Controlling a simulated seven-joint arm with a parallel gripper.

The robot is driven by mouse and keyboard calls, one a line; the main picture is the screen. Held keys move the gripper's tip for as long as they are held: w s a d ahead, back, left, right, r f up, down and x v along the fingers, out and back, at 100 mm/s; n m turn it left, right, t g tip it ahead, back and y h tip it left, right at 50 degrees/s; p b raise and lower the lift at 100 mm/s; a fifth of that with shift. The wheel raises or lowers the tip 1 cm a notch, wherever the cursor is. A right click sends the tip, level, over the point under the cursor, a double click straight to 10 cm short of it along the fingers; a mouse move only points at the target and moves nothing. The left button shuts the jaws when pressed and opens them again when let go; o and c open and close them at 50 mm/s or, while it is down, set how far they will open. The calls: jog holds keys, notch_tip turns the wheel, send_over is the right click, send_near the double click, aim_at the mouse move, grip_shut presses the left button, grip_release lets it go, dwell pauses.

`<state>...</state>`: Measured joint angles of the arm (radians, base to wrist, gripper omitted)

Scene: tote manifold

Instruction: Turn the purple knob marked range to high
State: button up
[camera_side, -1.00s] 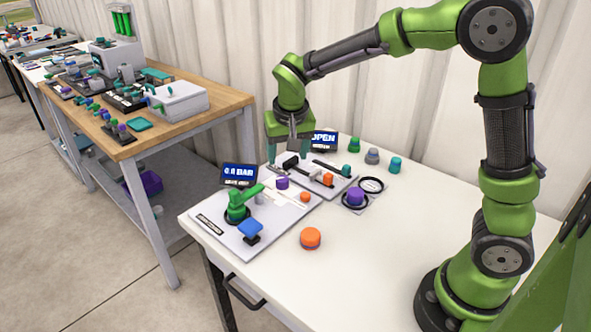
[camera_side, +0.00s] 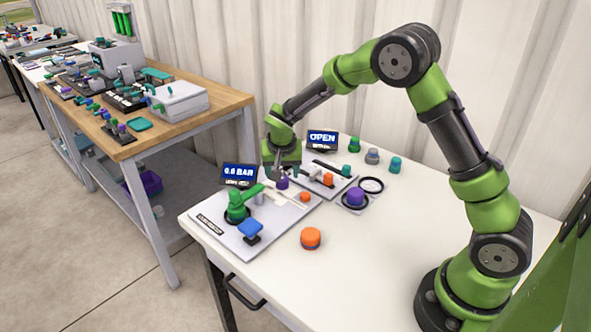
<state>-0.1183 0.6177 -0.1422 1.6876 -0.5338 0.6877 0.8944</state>
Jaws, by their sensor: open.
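A small purple knob (camera_side: 282,183) stands on the grey-white panel (camera_side: 212,238) at the left of the white table. A second, larger purple knob (camera_side: 355,196) sits in a dark ring on a small plate to its right. I cannot read a range mark on either one. My gripper (camera_side: 281,172) points down just above and behind the small purple knob, with its fingers open. Its fingertips partly overlap the knob's top in this view, so I cannot tell whether they touch it.
Behind is a panel with an orange knob (camera_side: 328,179) and an OPEN display (camera_side: 322,140). A loose orange knob (camera_side: 310,238) lies in front.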

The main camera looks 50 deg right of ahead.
aim_at(283, 178)
jog(key=shift+x, duration=1.7)
jog(key=c, duration=1)
jog(key=shift+c, duration=0.2)
jog(key=shift+n, duration=0.4)
jog(key=n+y, duration=0.1)
jog(key=n, duration=0.1)
jog(key=shift+s+d+n+t, duration=0.1)
jog(key=shift+n+t, duration=0.3)
jog(key=n+y, duration=0.1)
jog(key=n, duration=0.2)
jog(key=shift+d+n+y, duration=0.15)
jog(key=shift+n+y, duration=0.15)
jog(key=n+y, duration=0.1)
jog(key=n, duration=0.2)
jog(key=n+y, duration=0.1)
jog(key=n, duration=0.2)
jog(key=shift+d+n, duration=0.1)
jog(key=shift+n, duration=0.2)
jog(key=shift+y, duration=0.3)
